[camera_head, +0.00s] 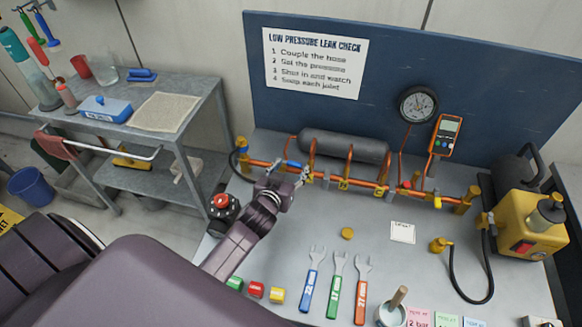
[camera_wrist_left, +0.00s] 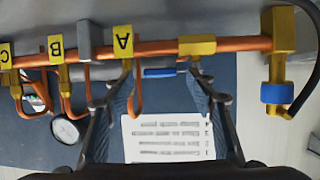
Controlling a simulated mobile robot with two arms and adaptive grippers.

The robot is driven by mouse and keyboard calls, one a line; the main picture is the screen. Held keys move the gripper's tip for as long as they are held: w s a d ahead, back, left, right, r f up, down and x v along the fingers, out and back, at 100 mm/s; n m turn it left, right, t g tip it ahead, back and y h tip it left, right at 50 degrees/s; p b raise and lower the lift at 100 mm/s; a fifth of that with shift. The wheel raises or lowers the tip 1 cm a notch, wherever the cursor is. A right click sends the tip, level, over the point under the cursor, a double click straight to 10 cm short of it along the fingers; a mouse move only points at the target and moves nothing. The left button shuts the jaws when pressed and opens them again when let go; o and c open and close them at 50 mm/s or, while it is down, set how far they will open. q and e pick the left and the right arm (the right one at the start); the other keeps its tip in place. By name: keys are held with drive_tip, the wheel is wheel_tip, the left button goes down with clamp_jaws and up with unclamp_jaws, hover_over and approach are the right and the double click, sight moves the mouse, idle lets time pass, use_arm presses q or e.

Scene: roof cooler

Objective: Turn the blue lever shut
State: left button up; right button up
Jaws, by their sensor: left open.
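The blue lever (camera_head: 292,163) is on the copper pipe (camera_head: 260,163) at the left part of the bench rig. In the left wrist view the blue lever (camera_wrist_left: 160,72) lies roughly parallel to the pipe (camera_wrist_left: 155,47), between the yellow A tag (camera_wrist_left: 123,41) and a yellow fitting (camera_wrist_left: 197,45). My left gripper (camera_head: 289,176) is open at the lever, with its fingers pointing at the pipe. In the left wrist view the lever shows between the spread fingertips of the left gripper (camera_wrist_left: 158,84). I cannot tell whether either finger touches it. My right gripper is out of view.
A grey cylinder (camera_head: 345,147) lies behind the pipe. A red-topped button (camera_head: 222,201) stands left of my arm. Blue, green and red wrenches (camera_head: 312,283) lie in front. A yellow pump (camera_head: 525,228) stands at the right. A blue-collared hose fitting (camera_wrist_left: 281,93) ends the pipe.

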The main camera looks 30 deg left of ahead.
use_arm(q)
drive_tip(key=shift+w, duration=0.1)
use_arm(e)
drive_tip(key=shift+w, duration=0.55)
use_arm(q)
drive_tip(key=c, duration=0.7)
clamp_jaws()
drive_tip(key=shift+s+a+r+m+h+p, duration=0.2)
drive_tip(key=shift+s+m+h+p, duration=0.1)
drive_tip(key=shift+m+h+p, duration=0.6)
drive_tip(key=shift+s+m+h+p, duration=0.15)
drive_tip(key=shift+m+h+p, duration=0.15)
drive_tip(key=shift+h+p, duration=0.2)
drive_tip(key=shift+s+a+f+m+h, duration=0.15)
drive_tip(key=shift+s+a+m+h, duration=0.1)
drive_tip(key=shift+m+h, duration=0.2)
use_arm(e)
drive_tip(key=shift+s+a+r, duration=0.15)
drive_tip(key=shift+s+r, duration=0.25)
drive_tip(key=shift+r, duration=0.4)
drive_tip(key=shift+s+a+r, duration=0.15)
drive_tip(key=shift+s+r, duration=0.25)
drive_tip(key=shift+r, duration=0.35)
